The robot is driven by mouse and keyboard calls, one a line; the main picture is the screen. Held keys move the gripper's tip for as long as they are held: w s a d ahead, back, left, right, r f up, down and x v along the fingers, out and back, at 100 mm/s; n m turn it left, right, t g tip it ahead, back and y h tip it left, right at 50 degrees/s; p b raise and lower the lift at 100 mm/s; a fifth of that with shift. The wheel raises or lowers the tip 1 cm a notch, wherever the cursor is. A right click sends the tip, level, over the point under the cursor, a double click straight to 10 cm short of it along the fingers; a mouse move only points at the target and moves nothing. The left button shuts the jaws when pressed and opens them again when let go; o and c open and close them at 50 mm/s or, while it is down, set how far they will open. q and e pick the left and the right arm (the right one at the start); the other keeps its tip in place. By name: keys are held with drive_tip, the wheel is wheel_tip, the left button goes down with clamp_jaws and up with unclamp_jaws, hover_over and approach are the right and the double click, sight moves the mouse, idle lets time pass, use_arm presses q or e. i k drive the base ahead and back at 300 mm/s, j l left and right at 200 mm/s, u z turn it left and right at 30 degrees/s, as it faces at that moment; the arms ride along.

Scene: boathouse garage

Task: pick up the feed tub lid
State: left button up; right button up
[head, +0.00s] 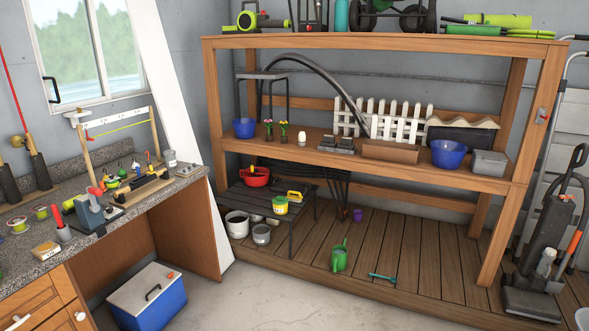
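No part is plainly a feed tub lid, and I cannot tell for certain which thing it is. A small yellow tub (281,205) with a pale label stands at the front of a low dark slatted table (247,202). Its top is too small to make out as a separate lid. A white bucket (237,224) and a grey metal bucket (262,235) stand under that table, their tops partly shaded. A blue cooler (157,303) with a white top and dark handle stands on the floor at lower left. Neither of my grippers is in view.
A wooden shelf unit (390,43) with a plank base fills the back. Its middle shelf holds blue bowls (448,154) and a small picket fence (385,120). A cluttered stone counter (105,212) is at left, a vacuum cleaner (545,240) at right. The concrete floor (290,295) in front is clear.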

sight(279, 201)
drive_tip(key=i, duration=3.55)
